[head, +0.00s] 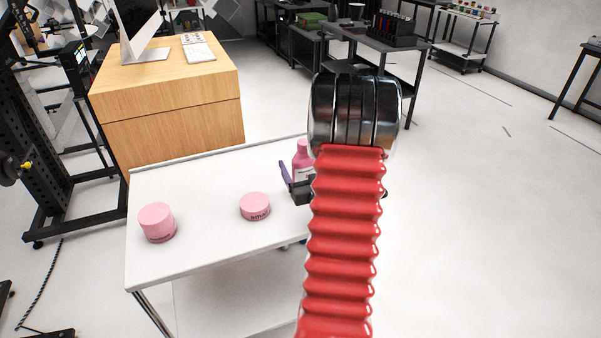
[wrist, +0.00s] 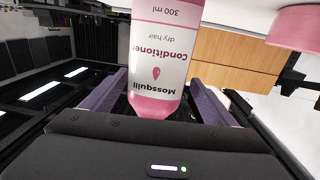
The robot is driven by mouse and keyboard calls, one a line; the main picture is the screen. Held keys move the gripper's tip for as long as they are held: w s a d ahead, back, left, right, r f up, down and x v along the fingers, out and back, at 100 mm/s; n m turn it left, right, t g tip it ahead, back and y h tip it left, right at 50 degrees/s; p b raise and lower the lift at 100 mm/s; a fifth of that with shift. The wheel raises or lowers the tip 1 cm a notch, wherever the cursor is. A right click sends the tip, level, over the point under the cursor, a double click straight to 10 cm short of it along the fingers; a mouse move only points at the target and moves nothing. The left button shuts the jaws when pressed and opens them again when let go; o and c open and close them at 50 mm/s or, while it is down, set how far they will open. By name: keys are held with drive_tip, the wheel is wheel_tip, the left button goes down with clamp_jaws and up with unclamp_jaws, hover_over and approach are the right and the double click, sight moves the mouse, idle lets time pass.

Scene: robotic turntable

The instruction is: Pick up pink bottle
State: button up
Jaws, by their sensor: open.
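The pink bottle (head: 303,160) stands upright on the white table in the head view, partly hidden by my arm. In the wrist view the bottle (wrist: 160,70) appears upside down, with a white "Conditioner" label and a pink end. My gripper (wrist: 152,95) has its two purple fingers spread, one on each side of the bottle. The fingers look apart from it, with a gap on both sides. In the head view only one purple finger (head: 286,180) shows clearly, just left of the bottle.
A pink jar (head: 157,222) and a flatter pink jar (head: 255,206) sit on the white table (head: 200,250), left of the bottle. A wooden cabinet (head: 172,125) with a monitor stands behind. The floor to the right is clear.

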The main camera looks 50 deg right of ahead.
drive_tip(key=shift+s+d, duration=0.1)
drive_tip(key=shift+s, duration=0.15)
drive_tip(key=c, duration=1.4)
